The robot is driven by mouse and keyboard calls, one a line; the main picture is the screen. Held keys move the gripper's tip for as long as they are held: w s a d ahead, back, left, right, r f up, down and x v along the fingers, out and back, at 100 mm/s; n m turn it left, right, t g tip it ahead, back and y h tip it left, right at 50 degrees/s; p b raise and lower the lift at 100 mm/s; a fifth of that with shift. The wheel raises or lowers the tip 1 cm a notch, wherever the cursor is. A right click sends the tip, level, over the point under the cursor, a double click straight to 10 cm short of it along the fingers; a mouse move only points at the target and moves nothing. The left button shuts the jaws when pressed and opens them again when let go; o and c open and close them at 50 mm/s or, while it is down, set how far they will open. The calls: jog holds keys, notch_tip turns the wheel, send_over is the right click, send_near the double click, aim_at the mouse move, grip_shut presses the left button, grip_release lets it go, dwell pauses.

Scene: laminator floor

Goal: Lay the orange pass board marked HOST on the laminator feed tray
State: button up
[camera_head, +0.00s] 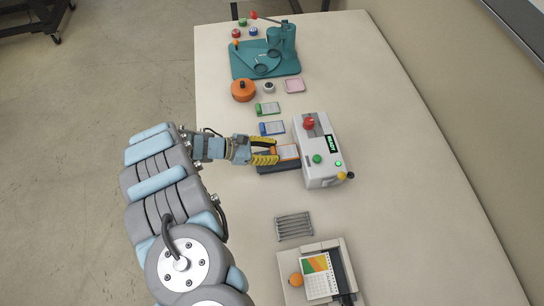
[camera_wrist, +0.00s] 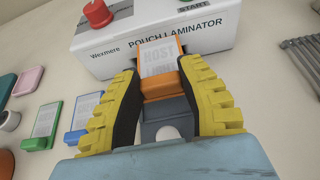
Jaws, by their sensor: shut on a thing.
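The orange pass board (camera_head: 288,152) has a pale card face, and HOST reads on it in the wrist view (camera_wrist: 161,60). My gripper (camera_head: 266,150) is shut on the board's near end, with a yellow ribbed finger on each side of it (camera_wrist: 165,90). The board's far end points at the white pouch laminator (camera_head: 318,165), which fills the top of the wrist view (camera_wrist: 120,58). The dark feed tray (camera_head: 278,168) sticks out from the laminator under the board. I cannot tell whether the board touches the tray. The fingers hide part of both.
Blue (camera_head: 271,128) and green (camera_head: 267,109) pass boards lie beyond the gripper. A grey rack (camera_head: 294,226) and a trimmer (camera_head: 325,270) are nearer. The table's right side is clear.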

jog(key=shift+w+f, duration=0.3)
jog(key=shift+f, duration=1.6)
jog(key=shift+f+b, duration=0.2)
jog(key=shift+b, duration=0.1)
jog(key=o, duration=1.1)
jog(key=shift+r, duration=0.15)
jog(key=shift+r+p, duration=0.15)
jog(key=shift+p, duration=0.15)
jog(key=v, duration=1.2)
jog(key=shift+b, duration=0.35)
